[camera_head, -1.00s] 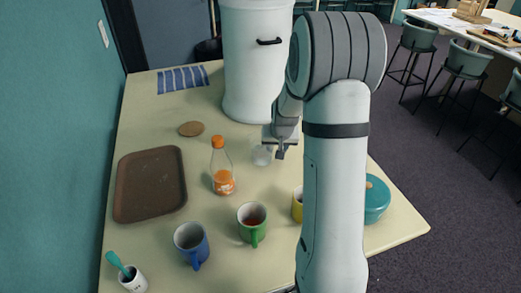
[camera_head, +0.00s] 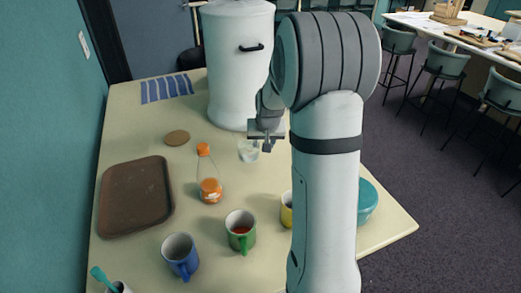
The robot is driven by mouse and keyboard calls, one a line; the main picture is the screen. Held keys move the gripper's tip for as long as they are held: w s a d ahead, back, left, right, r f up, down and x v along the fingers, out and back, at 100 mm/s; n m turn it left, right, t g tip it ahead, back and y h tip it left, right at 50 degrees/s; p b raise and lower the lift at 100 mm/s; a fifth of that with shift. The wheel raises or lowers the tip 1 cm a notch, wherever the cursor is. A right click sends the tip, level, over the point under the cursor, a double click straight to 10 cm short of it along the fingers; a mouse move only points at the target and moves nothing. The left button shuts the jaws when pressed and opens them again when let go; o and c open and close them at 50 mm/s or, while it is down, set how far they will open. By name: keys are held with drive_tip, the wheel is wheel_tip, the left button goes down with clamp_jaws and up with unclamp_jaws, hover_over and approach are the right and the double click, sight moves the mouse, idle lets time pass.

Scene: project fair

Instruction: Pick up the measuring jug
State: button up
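A small clear vessel (camera_head: 248,150) stands on the pale table in front of the big white container. It is the only thing in view that could be the measuring jug, but it is too small to make out a handle or markings. My gripper (camera_head: 267,143) hangs just right of it, pointing down, and partly overlaps its right edge in the picture. I cannot tell whether the two touch. The finger gap is too small and dark to read.
An orange-capped bottle (camera_head: 209,178) stands left of the vessel. Blue (camera_head: 180,258), green (camera_head: 240,232) and yellow (camera_head: 286,211) mugs stand nearer. A brown tray (camera_head: 136,197) lies left, a cork disc (camera_head: 177,138) behind. The white container (camera_head: 236,75) stands behind my gripper. A teal pot (camera_head: 366,203) is right.

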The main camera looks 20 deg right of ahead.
drive_tip(key=shift+r, duration=2.8)
idle(0.9)
